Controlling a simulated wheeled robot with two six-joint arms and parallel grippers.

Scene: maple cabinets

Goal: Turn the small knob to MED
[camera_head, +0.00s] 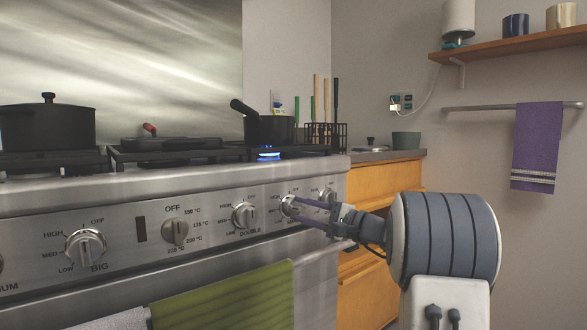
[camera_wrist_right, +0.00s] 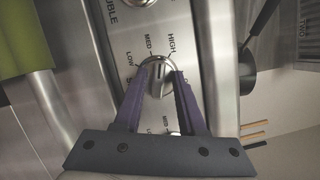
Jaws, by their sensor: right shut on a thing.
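The small knob (camera_head: 287,205) is a round metal knob on the sloping front panel of the stove, to the right of the DOUBLE knob. It also shows in the right wrist view (camera_wrist_right: 158,80), with LOW, MED and HIGH printed around it. Its raised grip points up in that view, roughly between MED and HIGH. My right gripper (camera_head: 299,203) reaches in from the right with purple fingers. In the wrist view the fingers (camera_wrist_right: 161,76) are shut on the knob, one on each side. They hide parts of its rim and nearby print. My left gripper is not in view.
The DOUBLE knob (camera_head: 244,215), oven knob (camera_head: 175,232) and BIG knob (camera_head: 85,249) are on the same panel. A blue flame (camera_head: 268,155) burns under a black saucepan (camera_head: 268,128). A green towel (camera_head: 225,305) hangs below the panel.

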